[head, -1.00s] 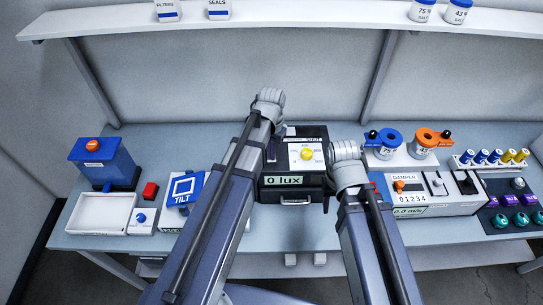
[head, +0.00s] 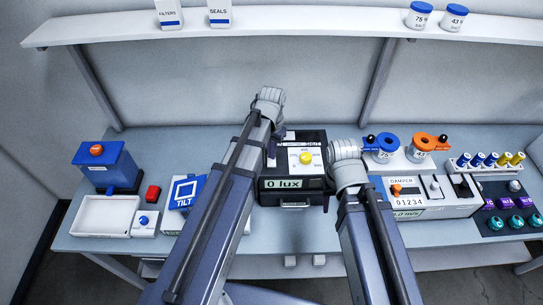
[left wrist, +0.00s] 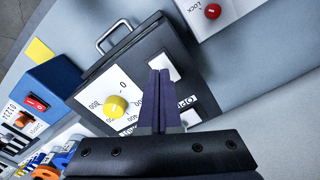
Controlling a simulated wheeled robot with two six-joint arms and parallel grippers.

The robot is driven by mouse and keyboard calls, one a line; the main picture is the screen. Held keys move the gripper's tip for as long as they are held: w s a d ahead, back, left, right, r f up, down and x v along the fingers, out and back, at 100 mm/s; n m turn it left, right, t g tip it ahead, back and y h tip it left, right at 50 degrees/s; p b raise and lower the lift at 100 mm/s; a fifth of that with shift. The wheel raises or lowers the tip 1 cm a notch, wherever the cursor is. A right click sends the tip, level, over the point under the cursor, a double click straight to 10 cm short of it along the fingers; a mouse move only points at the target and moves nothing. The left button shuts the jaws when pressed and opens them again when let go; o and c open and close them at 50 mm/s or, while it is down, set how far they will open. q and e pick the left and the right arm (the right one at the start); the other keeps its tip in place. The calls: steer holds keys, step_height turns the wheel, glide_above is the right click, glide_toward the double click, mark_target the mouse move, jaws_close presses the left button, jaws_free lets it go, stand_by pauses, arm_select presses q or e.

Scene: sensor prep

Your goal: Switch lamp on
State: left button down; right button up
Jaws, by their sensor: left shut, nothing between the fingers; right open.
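The lamp unit appears to be the black box (head: 318,187) in the middle of the bench. Its front display (head: 283,184) reads 0 lux. Its top has a yellow knob (head: 306,157) on a white dial, also seen in the left wrist view (left wrist: 116,105). My left gripper (left wrist: 160,75) is shut and empty, over the box top. Its fingertips are beside a white square (left wrist: 163,66); I cannot tell whether they touch it. A partly covered label (left wrist: 188,103) lies right of the fingers.
Right are a damper unit (head: 408,202), spools (head: 421,149) and a dark rack (head: 508,222). A shelf (head: 300,22) runs above.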

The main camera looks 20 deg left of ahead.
mark_target(272, 165)
arm_select(q)
step_height(272, 165, up, 4)
steer(key=p, duration=0.3)
steer(key=shift+f, duration=0.1)
steer(key=shift+s+d+f, duration=0.15)
steer(key=shift+f, duration=0.1)
steer(key=s+d+f+m+y+b, duration=0.1)
steer(key=s+d+f+b, duration=0.9)
steer(key=s+f+b, duration=0.4)
steer(key=shift+f+b, duration=0.75)
steer(key=shift+b, duration=0.2)
